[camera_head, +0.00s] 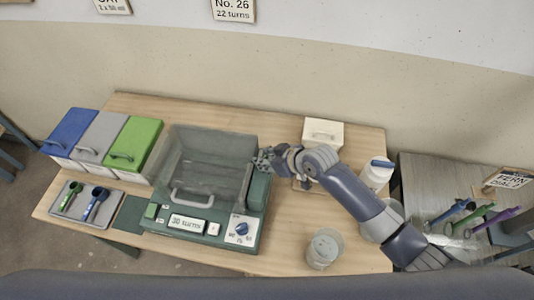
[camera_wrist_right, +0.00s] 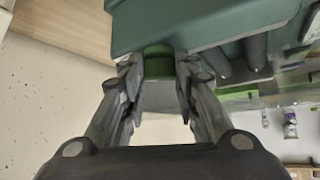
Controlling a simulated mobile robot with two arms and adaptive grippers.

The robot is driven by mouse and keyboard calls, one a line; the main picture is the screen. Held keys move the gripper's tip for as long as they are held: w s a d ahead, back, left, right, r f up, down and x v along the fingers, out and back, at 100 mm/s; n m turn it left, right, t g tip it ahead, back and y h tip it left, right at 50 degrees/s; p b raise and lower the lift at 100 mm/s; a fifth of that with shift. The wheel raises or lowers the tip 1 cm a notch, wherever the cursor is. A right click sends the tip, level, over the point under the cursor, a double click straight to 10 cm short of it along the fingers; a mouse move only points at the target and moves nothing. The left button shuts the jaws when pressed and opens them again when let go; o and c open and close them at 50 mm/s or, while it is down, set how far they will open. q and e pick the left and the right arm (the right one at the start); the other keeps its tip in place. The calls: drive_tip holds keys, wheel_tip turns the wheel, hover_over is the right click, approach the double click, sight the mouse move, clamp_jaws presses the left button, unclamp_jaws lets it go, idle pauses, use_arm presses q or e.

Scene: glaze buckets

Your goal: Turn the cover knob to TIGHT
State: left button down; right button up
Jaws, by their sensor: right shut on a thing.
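The green machine (camera_head: 195,238) stands on the wooden table with a clear grey cover (camera_head: 210,150) over its top. A blue knob (camera_head: 241,228) sits at the right of its front panel; the small marks around it are too small to read. My right gripper (camera_head: 264,160) is at the machine's back right side, away from the blue knob. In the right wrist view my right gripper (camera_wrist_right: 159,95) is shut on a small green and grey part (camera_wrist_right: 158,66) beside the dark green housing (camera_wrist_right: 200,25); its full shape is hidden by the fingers. My left gripper is out of view.
Blue, grey and green lidded bins (camera_head: 98,138) and a tray with scoops (camera_head: 80,210) stand on the left. A cream box (camera_head: 322,131) is behind my right arm. A clear cup (camera_head: 324,248) and a white jar (camera_head: 378,172) stand on the right.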

drive_tip(key=shift+a+r+m+h, duration=0.1)
drive_tip(key=shift+m+h, duration=0.2)
drive_tip(key=shift+m, duration=0.2)
drive_tip(key=shift+t, duration=0.3)
drive_tip(key=o, duration=1.1)
drive_tip(key=shift+c, duration=0.2)
drive_tip(key=shift+s, duration=0.1)
drive_tip(key=v, duration=0.7)
drive_tip(key=shift+s+d+r, duration=0.2)
drive_tip(key=shift+r, duration=0.1)
